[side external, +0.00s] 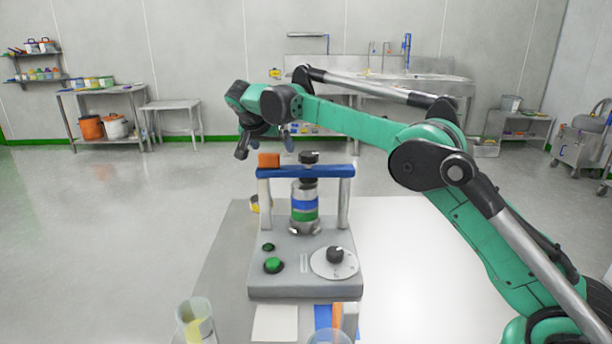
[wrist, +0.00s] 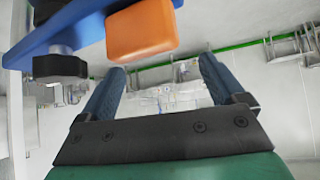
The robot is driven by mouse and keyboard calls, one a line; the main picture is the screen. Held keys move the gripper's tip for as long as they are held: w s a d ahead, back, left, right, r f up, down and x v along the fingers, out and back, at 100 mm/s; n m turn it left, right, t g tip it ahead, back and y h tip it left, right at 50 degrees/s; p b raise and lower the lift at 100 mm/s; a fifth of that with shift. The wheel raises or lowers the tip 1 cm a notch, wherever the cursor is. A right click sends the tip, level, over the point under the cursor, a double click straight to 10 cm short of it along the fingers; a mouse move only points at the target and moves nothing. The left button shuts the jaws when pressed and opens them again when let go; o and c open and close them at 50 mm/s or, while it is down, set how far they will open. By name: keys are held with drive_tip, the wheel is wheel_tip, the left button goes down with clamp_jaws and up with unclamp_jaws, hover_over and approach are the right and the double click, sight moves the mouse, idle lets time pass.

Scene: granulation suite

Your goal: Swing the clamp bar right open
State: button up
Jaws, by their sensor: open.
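The blue clamp bar (side external: 306,171) lies across the two grey posts of a small bench machine, above a vessel with blue and green bands (side external: 304,207). An orange block (side external: 269,160) sits at its left end, and a black knob (side external: 309,157) is on its middle. In the wrist view the blue bar (wrist: 85,30) and the orange block (wrist: 140,30) are close, at the top. My gripper (side external: 265,150) is above and behind the bar's left end. Its two blue-grey fingers (wrist: 160,80) are apart, with nothing between them. I cannot tell the exact gap to the orange block.
The machine's grey base (side external: 305,285) carries green buttons (side external: 273,265) and a dial with a black knob (side external: 335,256). A beaker with yellow contents (side external: 195,320) stands at the front left. Shelves, side tables and a sink bench (side external: 380,80) line the far walls. Open floor lies to the left.

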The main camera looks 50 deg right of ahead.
drive_tip(key=shift+v, duration=1.8)
